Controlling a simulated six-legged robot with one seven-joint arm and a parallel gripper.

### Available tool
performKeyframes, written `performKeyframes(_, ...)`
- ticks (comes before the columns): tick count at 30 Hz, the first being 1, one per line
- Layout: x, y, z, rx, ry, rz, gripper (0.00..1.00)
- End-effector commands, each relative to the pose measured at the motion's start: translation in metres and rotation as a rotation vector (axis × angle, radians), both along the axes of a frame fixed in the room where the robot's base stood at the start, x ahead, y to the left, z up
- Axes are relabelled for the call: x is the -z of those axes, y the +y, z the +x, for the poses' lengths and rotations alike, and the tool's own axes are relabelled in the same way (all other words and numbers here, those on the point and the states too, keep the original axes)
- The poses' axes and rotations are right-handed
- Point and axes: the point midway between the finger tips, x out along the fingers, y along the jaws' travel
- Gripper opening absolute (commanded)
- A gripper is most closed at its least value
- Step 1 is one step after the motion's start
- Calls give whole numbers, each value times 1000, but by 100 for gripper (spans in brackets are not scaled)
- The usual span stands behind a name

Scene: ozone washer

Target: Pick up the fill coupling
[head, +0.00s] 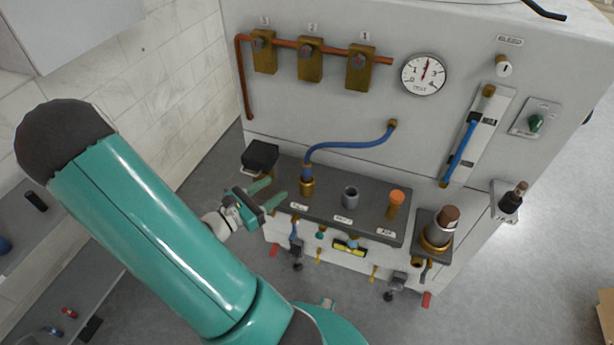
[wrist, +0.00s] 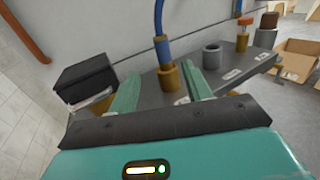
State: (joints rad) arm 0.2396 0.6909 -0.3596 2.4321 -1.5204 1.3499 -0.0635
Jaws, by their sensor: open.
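The fill coupling appears to be the blue and brass fitting (head: 307,183) at the end of a blue hose (head: 350,143). It stands upright at the left end of a dark grey shelf (head: 328,209) on the machine front. In the wrist view, the fitting (wrist: 163,50) is beyond and between my fingers, with its brass lower part showing. My gripper (head: 268,194) is open and empty, left of the fitting and apart from it in the head view. Its two green fingers (wrist: 163,88) point toward the fitting in the wrist view.
A black box (head: 260,156) sits left of the shelf, close to my gripper. A grey socket (head: 350,197) and an orange-topped brass fitting (head: 396,200) stand further right on the shelf. A brown-capped cylinder (head: 440,228) stands at the right. Valves and a gauge (head: 423,75) are above.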

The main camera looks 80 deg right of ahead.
Motion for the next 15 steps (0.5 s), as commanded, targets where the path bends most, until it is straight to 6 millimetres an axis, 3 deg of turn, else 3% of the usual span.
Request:
performKeyframes(9,0,-50,-36,7,-3,-1,49)
performKeyframes(15,0,-64,-45,4,-3,1,49)
